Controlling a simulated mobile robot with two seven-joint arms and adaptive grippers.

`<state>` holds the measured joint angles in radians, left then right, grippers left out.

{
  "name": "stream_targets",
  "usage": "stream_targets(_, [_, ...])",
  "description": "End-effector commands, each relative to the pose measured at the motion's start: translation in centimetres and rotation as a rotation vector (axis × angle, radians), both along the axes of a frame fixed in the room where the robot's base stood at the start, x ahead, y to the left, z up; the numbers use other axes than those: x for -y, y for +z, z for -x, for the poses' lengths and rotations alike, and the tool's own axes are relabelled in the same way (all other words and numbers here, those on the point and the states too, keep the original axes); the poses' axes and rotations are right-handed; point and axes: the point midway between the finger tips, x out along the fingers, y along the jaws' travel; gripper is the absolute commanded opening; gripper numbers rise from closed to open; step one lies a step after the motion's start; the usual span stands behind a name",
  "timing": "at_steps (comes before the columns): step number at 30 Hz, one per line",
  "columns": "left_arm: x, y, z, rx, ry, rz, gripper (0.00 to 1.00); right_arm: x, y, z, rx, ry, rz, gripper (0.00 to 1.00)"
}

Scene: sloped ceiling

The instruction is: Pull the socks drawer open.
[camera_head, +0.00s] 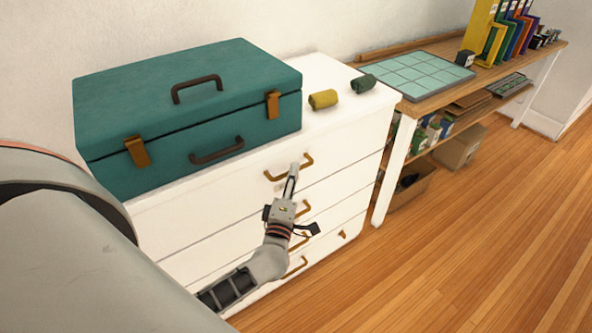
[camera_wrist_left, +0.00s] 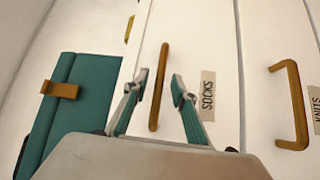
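The socks drawer (camera_wrist_left: 212,60) is the top drawer of the white dresser and looks shut. Its label (camera_wrist_left: 208,95) reads SOCKS. Its brass bar handle (camera_wrist_left: 158,88) lies between the two fingers of my left gripper (camera_wrist_left: 160,76) in the left wrist view, with gaps on both sides. The fingers are apart, not closed on the handle; how deep they reach past it I cannot tell. In the head view my left gripper (camera_head: 292,172) is in front of the top drawer's handle (camera_head: 306,160) and hides part of it. My right gripper is not in view.
A teal suitcase (camera_head: 190,105) stands on the dresser top (camera_head: 325,75), with yellow (camera_head: 323,99) and green (camera_head: 363,83) rolls beside it. The drawer below has a KNITS label (camera_wrist_left: 315,105). A wooden table (camera_head: 440,95) stands right. The floor (camera_head: 450,245) in front is clear.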

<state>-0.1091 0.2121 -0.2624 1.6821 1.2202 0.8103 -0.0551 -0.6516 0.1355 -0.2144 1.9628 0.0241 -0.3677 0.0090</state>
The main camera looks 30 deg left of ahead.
Motion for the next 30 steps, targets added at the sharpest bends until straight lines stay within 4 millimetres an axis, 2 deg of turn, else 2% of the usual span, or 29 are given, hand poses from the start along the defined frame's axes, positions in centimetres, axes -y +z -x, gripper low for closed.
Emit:
stream_targets(6, [-0.8, 0.2, -1.8, -0.001, 0.000, -0.002, 0.26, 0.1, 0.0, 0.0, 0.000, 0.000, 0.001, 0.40])
stream_targets(15, [-0.9, 0.3, -2.1, -0.001, -0.001, -0.002, 0.26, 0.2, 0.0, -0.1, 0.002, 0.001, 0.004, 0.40])
stream_targets(16, [-0.9, 0.3, -2.1, -0.001, -0.001, -0.002, 0.21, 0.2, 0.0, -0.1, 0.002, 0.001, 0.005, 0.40])
stream_targets(18, [-0.9, 0.3, -2.1, -0.001, -0.001, -0.002, 0.03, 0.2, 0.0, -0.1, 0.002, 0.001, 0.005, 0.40])
stream_targets(19, [-0.8, 0.3, -2.1, -0.001, -0.001, -0.002, 0.00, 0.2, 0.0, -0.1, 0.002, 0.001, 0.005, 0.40])
stream_targets(30, [-0.6, 0.3, -2.0, -0.001, -0.001, -0.001, 0.00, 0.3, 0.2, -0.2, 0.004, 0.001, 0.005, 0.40])
